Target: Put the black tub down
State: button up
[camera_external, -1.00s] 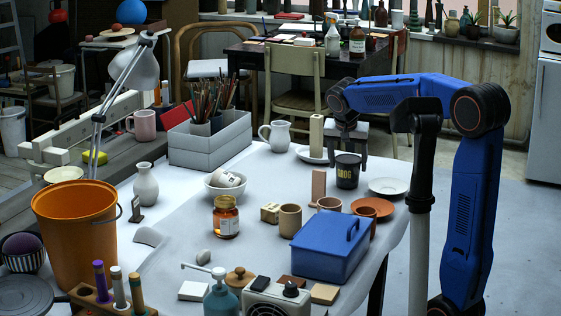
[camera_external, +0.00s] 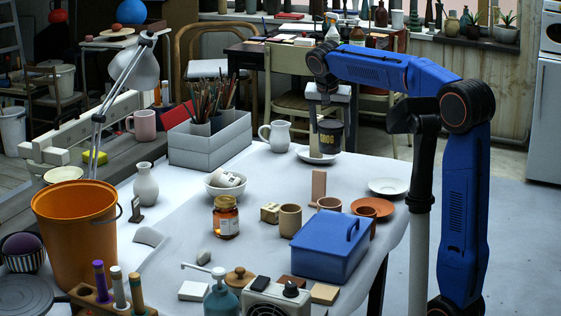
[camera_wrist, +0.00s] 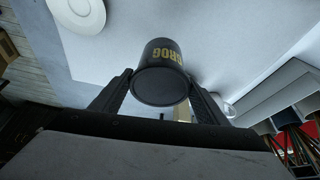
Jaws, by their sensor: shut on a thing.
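My gripper (camera_external: 326,112) is shut on the black tub (camera_external: 332,138), which has yellow "GROG" lettering. It holds the tub near the far edge of the white table, by a white saucer (camera_external: 329,157) and an upright tan block (camera_external: 315,138). In the external view, the tub overlaps the block and sits just above the saucer. I cannot tell its height or whether it touches either. In the wrist view, the tub (camera_wrist: 160,72) sits between the two fingers (camera_wrist: 160,95), with its dark round end facing the camera.
A white pitcher (camera_external: 276,136) and a grey box (camera_external: 210,145) of brushes stand to the left. A white plate (camera_external: 388,186), terracotta saucer (camera_external: 372,207) and blue toolbox (camera_external: 325,250) are nearer. The white tabletop (camera_external: 268,178) between pitcher and cups is clear.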

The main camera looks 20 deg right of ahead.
jog(key=w+a, duration=0.3)
jog(key=a, duration=0.1)
jog(key=shift+w+f, duration=0.1)
jog(key=shift+f, duration=4.95)
jog(key=shift+f, duration=0.1)
jog(key=o, duration=1.3)
jog(key=v, duration=1.2)
jog(key=shift+d, duration=0.1)
